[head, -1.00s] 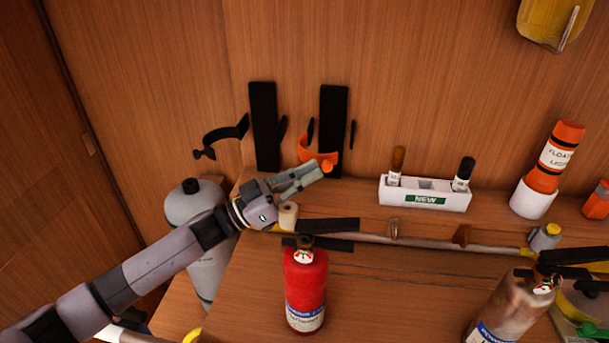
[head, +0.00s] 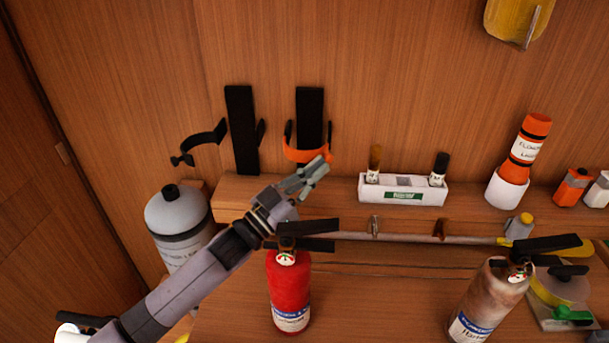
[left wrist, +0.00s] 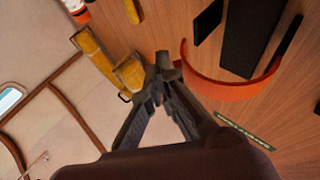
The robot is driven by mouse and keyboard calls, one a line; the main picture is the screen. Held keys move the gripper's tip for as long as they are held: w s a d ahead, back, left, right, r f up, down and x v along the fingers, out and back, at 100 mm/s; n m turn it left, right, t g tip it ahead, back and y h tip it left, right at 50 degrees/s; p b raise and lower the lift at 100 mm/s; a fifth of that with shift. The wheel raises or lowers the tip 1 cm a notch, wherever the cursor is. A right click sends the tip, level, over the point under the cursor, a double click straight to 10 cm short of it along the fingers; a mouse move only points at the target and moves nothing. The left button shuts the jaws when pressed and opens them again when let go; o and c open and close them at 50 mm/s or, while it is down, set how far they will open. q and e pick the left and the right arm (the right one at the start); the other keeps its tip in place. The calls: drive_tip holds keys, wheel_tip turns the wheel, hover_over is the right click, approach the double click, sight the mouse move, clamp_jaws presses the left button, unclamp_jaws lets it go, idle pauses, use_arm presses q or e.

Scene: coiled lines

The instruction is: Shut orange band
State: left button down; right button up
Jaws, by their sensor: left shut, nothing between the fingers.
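The orange band (head: 306,156) is on the right-hand black wall bracket (head: 310,112). It curves across the bracket's front, from the left side arm to the right one. In the left wrist view the orange band (left wrist: 222,91) is a wide arc, its right end close to a black strip. I cannot tell whether it is latched. My left gripper (head: 318,168) is shut and empty, just below and in front of the band's right part. In the left wrist view its fingertips (left wrist: 163,66) are left of the band, apparently apart from it. My right gripper is out of view.
A second bracket (head: 242,130) at left has its black band (head: 203,142) swung open. A red extinguisher (head: 289,290) and a grey cylinder (head: 178,215) stand below. A white holder (head: 403,195) sits on the ledge at right. The wall above the brackets is clear.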

use_arm(q)
drive_tip(key=shift+w+d+b, duration=0.45)
drive_tip(key=shift+w+d, duration=0.55)
drive_tip(key=shift+d, duration=0.1)
